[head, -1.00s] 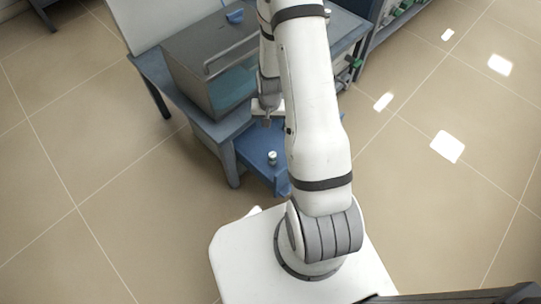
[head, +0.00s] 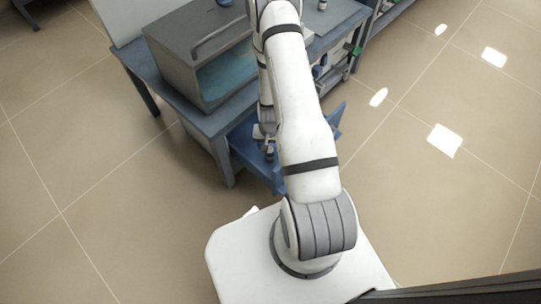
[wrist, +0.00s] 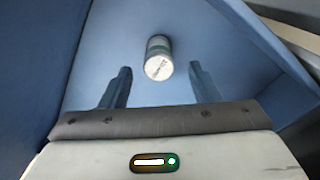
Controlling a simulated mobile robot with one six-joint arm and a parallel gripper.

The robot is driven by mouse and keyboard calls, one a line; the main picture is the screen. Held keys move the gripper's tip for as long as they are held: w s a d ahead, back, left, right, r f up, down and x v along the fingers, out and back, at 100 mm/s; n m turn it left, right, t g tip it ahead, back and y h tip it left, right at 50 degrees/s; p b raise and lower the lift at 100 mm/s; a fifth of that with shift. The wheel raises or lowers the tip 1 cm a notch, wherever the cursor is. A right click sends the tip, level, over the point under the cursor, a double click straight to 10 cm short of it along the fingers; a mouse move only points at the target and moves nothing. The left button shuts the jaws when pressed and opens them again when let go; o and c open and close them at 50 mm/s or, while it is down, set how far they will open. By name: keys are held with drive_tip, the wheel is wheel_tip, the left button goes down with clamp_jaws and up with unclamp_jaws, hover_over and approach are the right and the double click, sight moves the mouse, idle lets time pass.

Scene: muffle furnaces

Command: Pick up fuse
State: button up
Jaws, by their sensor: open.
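The fuse (wrist: 158,58) is a small white and green cylinder with a round, marked end facing the wrist camera. It stands in the blue drawer (wrist: 215,40). My gripper (wrist: 160,70) is open, with its two dark fingers apart. In the wrist view the fuse shows between and slightly beyond the fingertips, with clear gaps on both sides. I see no contact. In the head view my gripper (head: 268,148) is low over the blue drawer (head: 255,168), and the fuse is hard to make out beside it.
A grey muffle furnace (head: 180,60) with a bluish front stands on the table (head: 205,122) above the drawer. The drawer's blue side walls rise on both sides of my gripper. The tiled floor (head: 110,210) to the left is clear.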

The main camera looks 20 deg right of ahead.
sight(270, 150)
wheel_tip(270, 150, down, 4)
drive_tip(key=b, duration=0.3)
drive_tip(key=shift+s+f+b, duration=0.1)
drive_tip(key=shift+f+b, duration=0.05)
drive_tip(key=shift+b, duration=0.2)
drive_tip(key=shift+c, duration=0.5)
drive_tip(key=c, duration=1)
